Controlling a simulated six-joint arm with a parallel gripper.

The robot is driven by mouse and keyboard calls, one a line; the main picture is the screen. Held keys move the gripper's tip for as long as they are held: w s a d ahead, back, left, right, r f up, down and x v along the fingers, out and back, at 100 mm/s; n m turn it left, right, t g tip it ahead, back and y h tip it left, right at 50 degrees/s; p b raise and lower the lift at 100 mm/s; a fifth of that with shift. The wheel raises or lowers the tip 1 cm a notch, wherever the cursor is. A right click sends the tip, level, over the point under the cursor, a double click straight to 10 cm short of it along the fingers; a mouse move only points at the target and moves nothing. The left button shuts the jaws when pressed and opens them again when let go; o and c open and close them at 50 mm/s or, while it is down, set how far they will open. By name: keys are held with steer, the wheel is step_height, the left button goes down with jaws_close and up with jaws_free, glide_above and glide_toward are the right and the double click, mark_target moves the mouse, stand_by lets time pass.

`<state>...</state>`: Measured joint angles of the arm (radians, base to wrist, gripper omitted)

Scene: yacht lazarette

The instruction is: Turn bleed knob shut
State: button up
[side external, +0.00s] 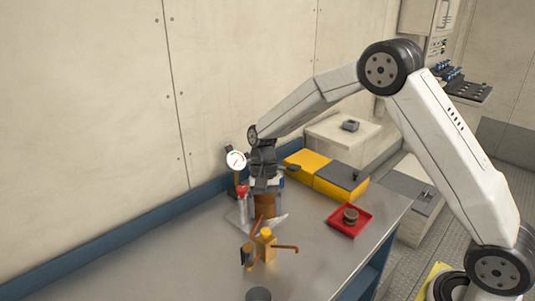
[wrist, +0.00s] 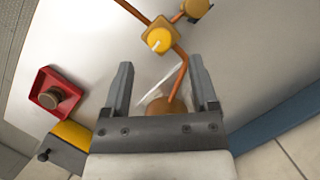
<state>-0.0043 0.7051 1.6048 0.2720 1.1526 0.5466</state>
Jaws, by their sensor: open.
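A yellow knob (side external: 266,232) sits on top of a brass block with copper pipes on the bench. In the wrist view the yellow knob (wrist: 159,39) bears a white pointer mark and lies beyond my fingertips. My gripper (side external: 262,187) is above the bench, behind and above the knob in the side view, over a brown jar (side external: 264,206). In the wrist view my gripper (wrist: 162,84) is open, with nothing held between its fingers. A copper pipe (wrist: 178,80) runs from the block toward the space between the fingers. The jar's lower part is hidden by the gripper body there.
A pressure gauge (side external: 236,160) and a red-topped bottle (side external: 242,198) stand left of my gripper. A red tray (side external: 333,222) holding a brown round piece and a yellow-and-grey case (side external: 314,170) are to the right. A dark cup (side external: 258,294) is at the front.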

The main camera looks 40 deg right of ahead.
mark_target(266, 230)
steer(key=shift+x, duration=2.15)
steer(key=shift+r, duration=0.1)
jaws_close()
